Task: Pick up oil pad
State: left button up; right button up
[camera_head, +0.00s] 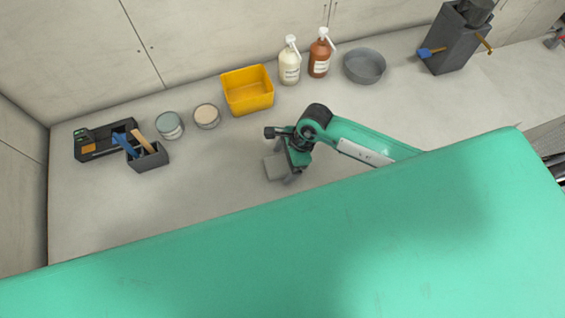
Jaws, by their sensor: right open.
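A small light grey block (273,168), which looks like the oil pad, is on the pale worktop near the middle of the view. My right gripper (287,175) is directly over and beside it, pointing down. The jaws are open, and part of the block is hidden behind the gripper. I cannot tell whether the fingers touch it. My left gripper is not in view.
A yellow bin (248,101), a peach-topped tin (207,117), a grey-green tin (169,126) and a dark tool holder (149,160) stand behind and left. Two pump bottles, cream (289,66) and brown (320,57), and a grey round pan (364,74) are at the back. My green body part covers the lower view.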

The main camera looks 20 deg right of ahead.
jog(key=shift+f+b, duration=0.2)
jog(key=shift+b, duration=0.1)
jog(key=c, duration=1.1)
